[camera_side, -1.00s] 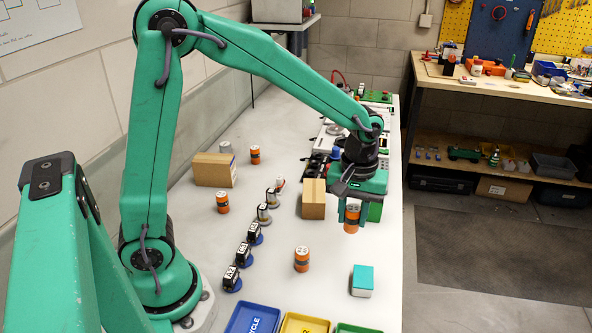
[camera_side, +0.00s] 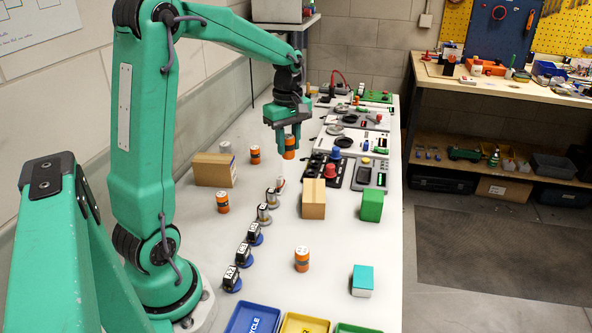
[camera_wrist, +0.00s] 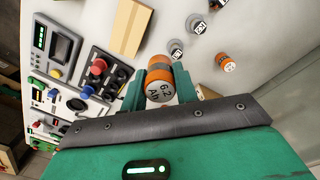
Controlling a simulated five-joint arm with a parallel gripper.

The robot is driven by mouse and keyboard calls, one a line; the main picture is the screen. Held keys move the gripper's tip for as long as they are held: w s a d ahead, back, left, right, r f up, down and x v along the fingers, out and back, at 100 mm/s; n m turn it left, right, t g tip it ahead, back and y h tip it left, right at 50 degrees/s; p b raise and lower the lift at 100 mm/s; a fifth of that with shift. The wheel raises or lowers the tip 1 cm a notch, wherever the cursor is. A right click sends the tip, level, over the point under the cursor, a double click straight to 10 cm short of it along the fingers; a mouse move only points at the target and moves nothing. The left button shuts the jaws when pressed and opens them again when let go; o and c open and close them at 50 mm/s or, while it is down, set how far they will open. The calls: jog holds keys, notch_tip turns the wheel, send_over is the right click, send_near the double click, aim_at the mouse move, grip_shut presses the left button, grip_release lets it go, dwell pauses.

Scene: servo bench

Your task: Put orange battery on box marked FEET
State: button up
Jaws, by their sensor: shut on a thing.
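My gripper (camera_side: 288,148) is shut on an orange battery (camera_side: 290,144) and holds it above the bench, toward its far part. In the wrist view the battery (camera_wrist: 160,80) sits between the two fingers, with its grey marked end facing the camera. Other orange batteries stand on the bench: one near the far left (camera_side: 255,155), one at left (camera_side: 222,202) and one in front (camera_side: 301,260). I can read FEET on no box. The boxes in view are a wide brown one (camera_side: 212,170), a tall brown one (camera_side: 313,205), a green one (camera_side: 371,206) and a teal one (camera_side: 362,281).
A row of small labelled pieces (camera_side: 243,252) on round bases runs along the middle of the bench. Panels with knobs and buttons (camera_side: 350,170) lie at the far right. Blue, yellow and green trays (camera_side: 252,321) are at the near edge.

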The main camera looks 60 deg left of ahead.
jog(key=s+a+r+n, duration=0.3)
jog(key=s+a+n, duration=0.4)
jog(key=a, duration=0.5)
send_over(213, 158)
jog(key=shift+m, duration=0.4)
notch_tip(213, 158, down, 7)
jog(key=shift+a+r, duration=0.1)
jog(key=shift+r, duration=0.05)
jog(key=shift+f, duration=2.05)
jog(key=shift+f, duration=0.1)
jog(key=o, duration=1)
jog(key=shift+o, duration=0.2)
